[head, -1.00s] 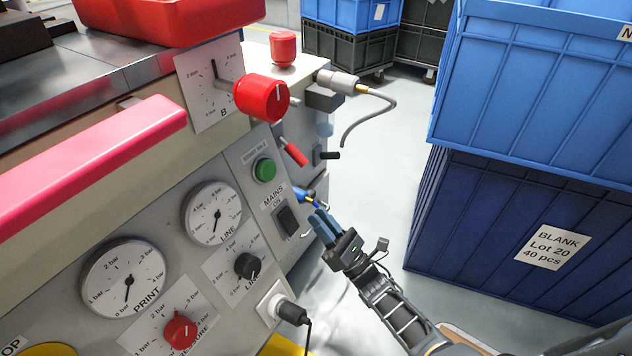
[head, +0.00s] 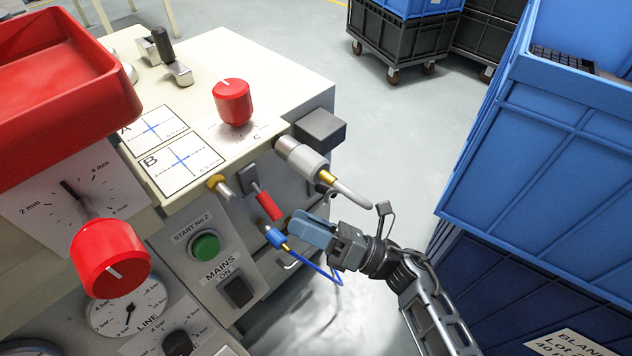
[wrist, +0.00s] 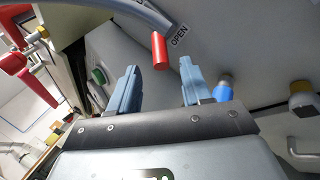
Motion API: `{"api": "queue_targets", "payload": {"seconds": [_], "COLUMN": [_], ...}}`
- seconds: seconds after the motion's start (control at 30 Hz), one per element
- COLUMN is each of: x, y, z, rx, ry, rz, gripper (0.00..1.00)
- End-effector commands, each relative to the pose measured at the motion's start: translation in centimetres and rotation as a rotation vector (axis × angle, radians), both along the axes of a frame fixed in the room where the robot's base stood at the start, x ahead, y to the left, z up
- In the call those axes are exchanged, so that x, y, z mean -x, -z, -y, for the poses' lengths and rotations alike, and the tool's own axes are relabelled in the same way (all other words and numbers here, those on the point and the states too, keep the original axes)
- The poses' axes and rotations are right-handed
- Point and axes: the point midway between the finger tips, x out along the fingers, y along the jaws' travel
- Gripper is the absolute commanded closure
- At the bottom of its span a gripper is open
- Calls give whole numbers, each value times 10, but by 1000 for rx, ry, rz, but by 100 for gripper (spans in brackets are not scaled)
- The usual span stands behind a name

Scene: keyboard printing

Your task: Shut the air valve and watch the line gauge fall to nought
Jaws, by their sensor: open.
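The air valve's red lever grip (head: 268,206) sticks out from the machine's corner, below a grey cylinder. In the wrist view the red grip (wrist: 160,52) shows ahead of the gap between the fingers, beside an OPEN label (wrist: 180,35). My gripper (head: 303,228) is open, with blue-grey fingers, just right of and below the grip. The fingers (wrist: 158,78) look empty; I see no contact with the lever. The line gauge (head: 128,308) is at the lower left, its top partly hidden by a red knob. Its needle points downward; the exact reading is too small to tell.
A blue hose fitting (head: 276,237) sits just below the lever, its hose (head: 318,268) looping under my gripper. A grey cylinder (head: 300,158) juts out above. A green start button (head: 205,247) is left. Blue crates (head: 530,150) stand at right, with clear floor between.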

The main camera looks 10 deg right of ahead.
Motion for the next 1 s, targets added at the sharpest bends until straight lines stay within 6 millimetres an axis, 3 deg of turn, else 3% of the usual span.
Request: {"api": "queue_targets", "payload": {"seconds": [0.6,1.0], "x": [-35,-38], "y": [-21,-22], "z": [-62,-66], "rx": [-1,0], "ry": [-8,-7], "rz": [-4,-5], "gripper": [52,54]}}
